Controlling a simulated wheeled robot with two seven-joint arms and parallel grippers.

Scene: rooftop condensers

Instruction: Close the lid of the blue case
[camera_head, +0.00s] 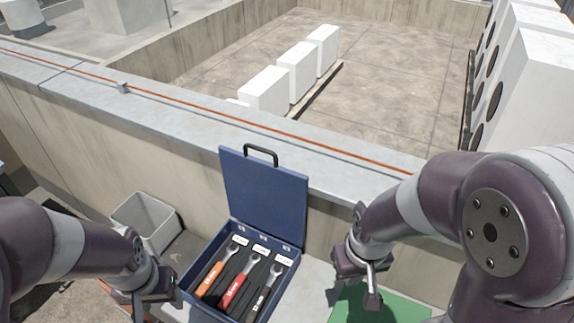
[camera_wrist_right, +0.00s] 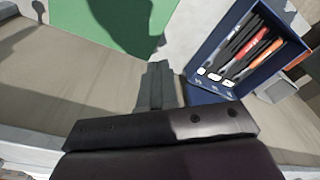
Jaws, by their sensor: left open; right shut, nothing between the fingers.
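The blue case (camera_head: 299,262) stands on the work surface in the head view with its lid (camera_head: 264,196) raised upright at the back, a black handle (camera_head: 261,150) on the lid's top edge. Inside lie wrenches with orange, red and black handles. The case also shows in the right wrist view (camera_wrist_right: 209,88). My left gripper (camera_head: 150,308) is open, left of the case and apart from it. My right gripper (camera_head: 372,290) is shut and empty, right of the case over the green mat; its fingers also show in the right wrist view (camera_wrist_right: 157,85).
A green mat (camera_head: 405,308) lies right of the case. A grey bin (camera_head: 145,217) stands to the left. Behind the lid runs a concrete parapet (camera_head: 190,112) with an orange line. White condenser units (camera_head: 297,68) stand beyond it.

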